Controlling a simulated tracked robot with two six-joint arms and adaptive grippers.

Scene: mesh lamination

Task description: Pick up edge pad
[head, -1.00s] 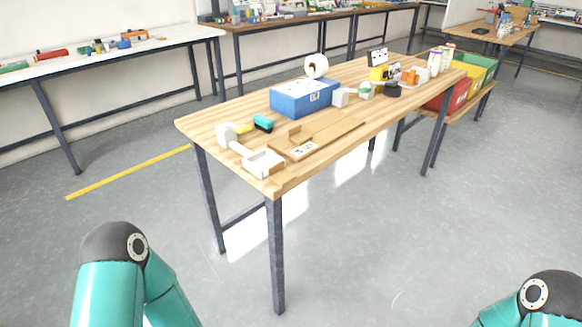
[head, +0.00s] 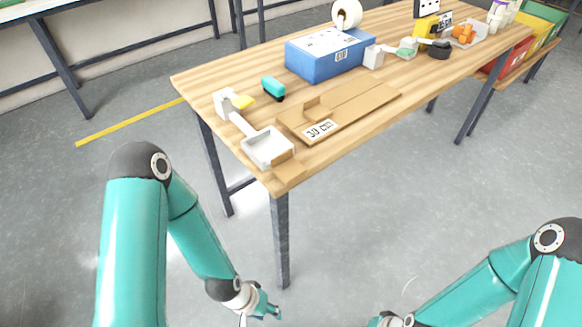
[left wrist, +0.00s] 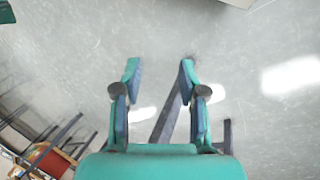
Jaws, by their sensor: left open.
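No part is clearly marked as the edge pad, and I cannot tell for sure which it is. A flat brown cardboard piece (head: 350,103) with a printed label lies near the table's front edge. A small tan block (head: 288,168) sits at the near corner, beside a white tray-like part (head: 266,147). My left gripper (head: 270,306) is below table height, in front of the near leg and apart from everything on the table. In the left wrist view its fingers (left wrist: 160,72) are spread and empty, over bare floor. My right gripper (head: 378,322) is mostly cut off at the bottom edge.
The wooden table (head: 205,82) also holds a teal block (head: 273,88), a blue box (head: 325,62), a tape roll (head: 346,14) and an orange item (head: 463,34). The near table leg (head: 281,240) stands close to my left gripper. Open floor lies between my arms.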

